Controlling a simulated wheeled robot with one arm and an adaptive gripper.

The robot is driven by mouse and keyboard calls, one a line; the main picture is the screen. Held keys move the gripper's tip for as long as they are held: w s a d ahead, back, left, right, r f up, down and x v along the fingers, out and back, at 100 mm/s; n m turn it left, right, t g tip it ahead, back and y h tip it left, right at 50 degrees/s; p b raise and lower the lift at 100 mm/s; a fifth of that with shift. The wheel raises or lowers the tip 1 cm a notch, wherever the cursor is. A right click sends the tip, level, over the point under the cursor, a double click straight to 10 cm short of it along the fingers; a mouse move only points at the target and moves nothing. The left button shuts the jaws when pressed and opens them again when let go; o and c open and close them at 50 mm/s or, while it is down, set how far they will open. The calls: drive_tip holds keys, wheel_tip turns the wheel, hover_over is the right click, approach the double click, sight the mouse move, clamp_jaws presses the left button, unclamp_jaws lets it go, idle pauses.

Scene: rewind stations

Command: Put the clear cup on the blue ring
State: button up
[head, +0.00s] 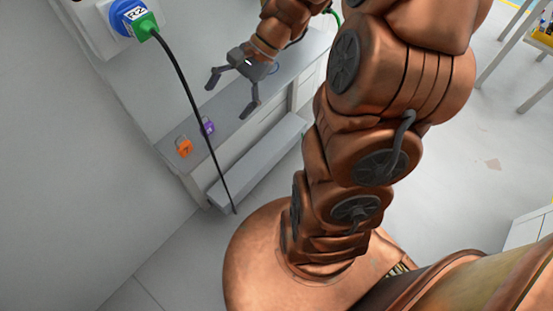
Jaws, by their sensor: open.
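My gripper (230,95) is open above the grey counter (233,112), its two dark fingers spread wide and pointing down-left. I see nothing between the fingers. A small blue curved edge (275,68) shows just right of the gripper's body; it may be part of the blue ring, but most of it is hidden and I cannot tell. I cannot make out the clear cup in this view. My arm covers part of the counter's right end.
An orange padlock-like object (184,147) and a purple one (208,127) stand at the counter's near-left end. A black cable (187,92) hangs from a green and blue plug (132,18) on the wall, passing in front of the counter. Open floor (470,150) lies at right.

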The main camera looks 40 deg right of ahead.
drive_tip(key=s+a+n+g+h, duration=0.1)
drive_tip(key=s+n+g+h, duration=0.2)
drive_tip(key=s+n+h, duration=0.6)
drive_tip(key=shift+s+a+r+n, duration=0.3)
drive_tip(key=shift+s+n, duration=1.9)
drive_tip(key=shift+s, duration=3.15)
drive_tip(key=shift+d, duration=0.1)
